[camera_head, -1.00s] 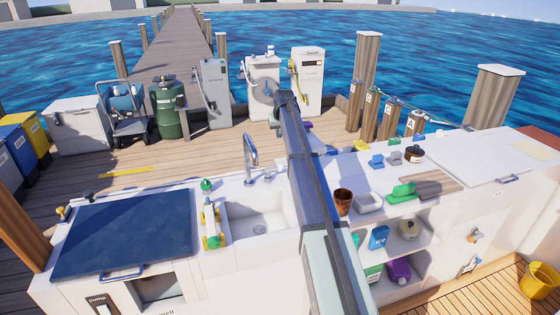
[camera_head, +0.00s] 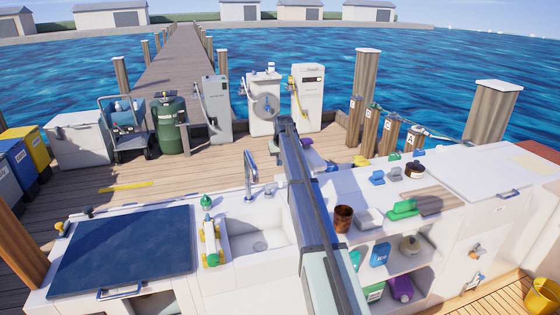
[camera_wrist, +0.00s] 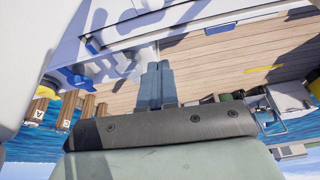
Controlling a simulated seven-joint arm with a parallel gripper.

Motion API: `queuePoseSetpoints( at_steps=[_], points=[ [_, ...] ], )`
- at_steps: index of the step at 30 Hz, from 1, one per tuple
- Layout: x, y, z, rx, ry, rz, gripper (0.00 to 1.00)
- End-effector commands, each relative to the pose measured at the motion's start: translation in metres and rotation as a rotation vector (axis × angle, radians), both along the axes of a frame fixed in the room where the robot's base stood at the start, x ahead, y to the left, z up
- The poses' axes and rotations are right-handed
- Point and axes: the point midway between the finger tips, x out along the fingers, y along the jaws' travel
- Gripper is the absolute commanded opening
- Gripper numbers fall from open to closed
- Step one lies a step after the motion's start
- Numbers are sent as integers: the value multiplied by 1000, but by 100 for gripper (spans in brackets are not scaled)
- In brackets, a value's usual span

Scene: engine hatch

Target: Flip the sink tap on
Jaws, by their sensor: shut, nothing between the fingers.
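The sink tap (camera_head: 250,167) is a tall, curved metal spout at the back edge of the white sink (camera_head: 258,228). A small metal piece (camera_head: 270,188) stands just right of its base, too small to tell its position. My arm reaches from the bottom of the head view, right of the sink and tap, out past the counter's back edge; its far end hides the fingers there. In the wrist view my gripper (camera_wrist: 157,82) shows two blue-grey fingers together, empty, in front of the deck planks. I cannot make out the tap in the wrist view.
A dark blue panel (camera_head: 122,250) lies left of the sink. A brown cup (camera_head: 343,219) and green block (camera_head: 402,209) sit right of my arm. White cabinets (camera_head: 307,97) stand on the dock beyond.

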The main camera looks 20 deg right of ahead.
Motion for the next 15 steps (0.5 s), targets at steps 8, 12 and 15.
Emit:
queuePoseSetpoints(
  at_steps=[8,12,15],
  points=[
    [18,-2,-48,0,1,0,0],
    [20,-2,-66,0,-1,0,0],
    [2,0,-66,0,-2,0,0]
  ],
)
